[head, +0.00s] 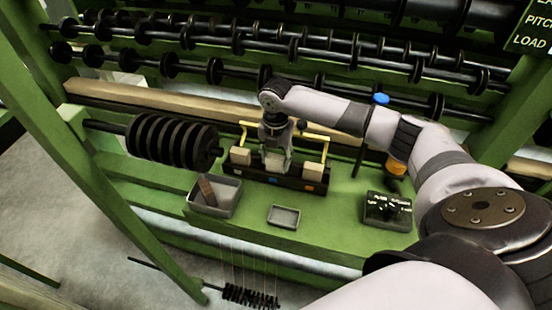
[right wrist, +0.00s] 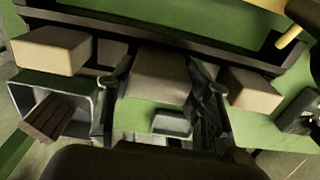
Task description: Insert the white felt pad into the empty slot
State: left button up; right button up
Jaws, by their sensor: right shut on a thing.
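My right gripper (head: 275,152) points down over the middle of a black holder (head: 283,181) with yellow handles. It is shut on a pale block-like pad, the white felt pad (head: 275,162). In the right wrist view the pad (right wrist: 160,76) sits between the two dark fingers and looks grey-beige in shade. A tan block (head: 240,155) stands in the holder to its left and another tan block (head: 313,171) to its right. The pad is lined up between them. The slot under the pad is hidden, so I cannot tell how deep it sits. My left gripper is not in view.
A grey bin (head: 229,209) with a brown block (head: 207,190) stands front left of the holder. A small empty grey tray (head: 284,216) lies in front. A black box (head: 388,210) is at right. Black discs (head: 172,140) on a bar are at left.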

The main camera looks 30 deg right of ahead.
aim_at(276, 156)
jog(key=shift+f, duration=0.45)
jog(key=o, duration=1.2)
jog(key=shift+r, duration=0.1)
notch_tip(276, 156, up, 12)
jog(key=b, duration=0.1)
